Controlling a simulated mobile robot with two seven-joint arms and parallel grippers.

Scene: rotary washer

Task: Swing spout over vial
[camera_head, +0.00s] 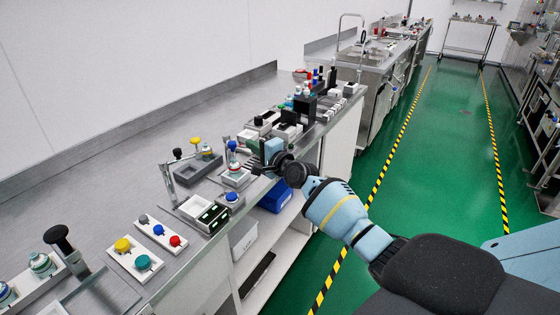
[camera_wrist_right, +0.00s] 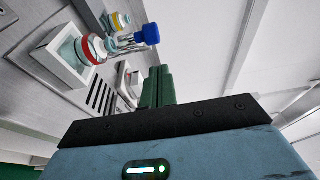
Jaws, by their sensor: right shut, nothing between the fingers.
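A vial with a red ring (camera_wrist_right: 88,50) stands in a pale square holder in the right wrist view; the head view shows the holder (camera_head: 236,181) left of my right gripper. A thin metal spout arm (camera_wrist_right: 124,46) with a blue knob (camera_wrist_right: 147,34) reaches out beside the vial; the knob (camera_head: 232,145) also shows in the head view. I cannot tell whether the spout's outlet is above the vial. My right gripper (camera_head: 258,162) is shut and empty, its green fingers (camera_wrist_right: 156,86) just short of the knob, apart from it in the picture. My left gripper is not in view.
A box with green displays (camera_head: 205,214) and a tray of coloured knobs (camera_head: 148,246) stand nearer along the bench. A yellow-topped item (camera_head: 195,142) stands behind. Dark devices (camera_head: 288,130) crowd the bench farther off. The green aisle floor (camera_head: 420,150) is clear.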

